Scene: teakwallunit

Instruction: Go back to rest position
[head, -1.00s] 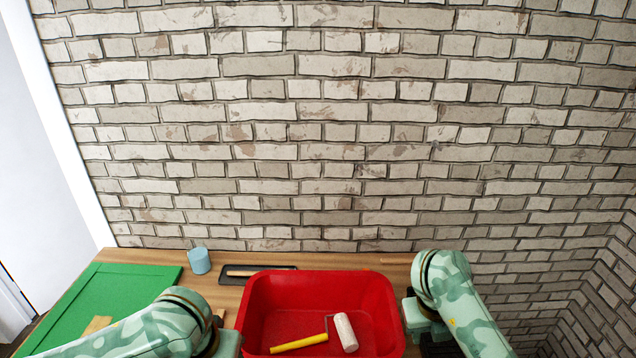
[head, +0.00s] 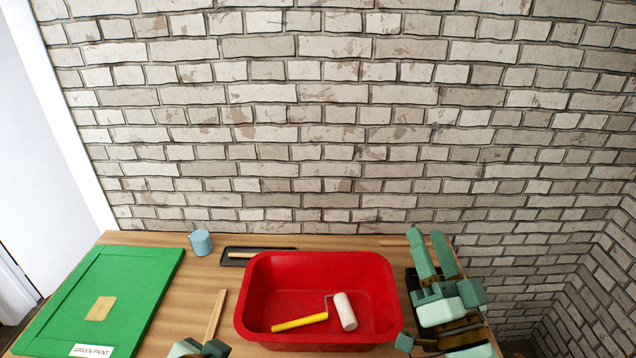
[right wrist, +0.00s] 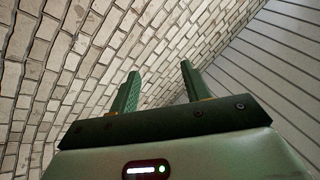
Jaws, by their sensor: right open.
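My right gripper (head: 433,254) is at the right end of the wooden table, fingers pointing up and spread apart, with nothing between them. In the right wrist view its two fingers (right wrist: 160,88) are apart and empty against the brick wall. At the bottom edge of the head view, a small part of my left arm (head: 200,348) shows; its fingers cannot be made out. A red tub (head: 375,285) stands in the middle of the table. A paint roller with a yellow handle (head: 300,323) and a white head (head: 345,311) lies inside it.
A green panel (head: 135,290) labelled "GREEN PAINT" lies at the left. A blue cup (head: 200,242), a dark tray (head: 285,249) and a wooden stick (head: 215,314) are near the tub. A dark container (head: 411,280) is partly hidden behind my right gripper. The brick wall (head: 300,150) rises behind.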

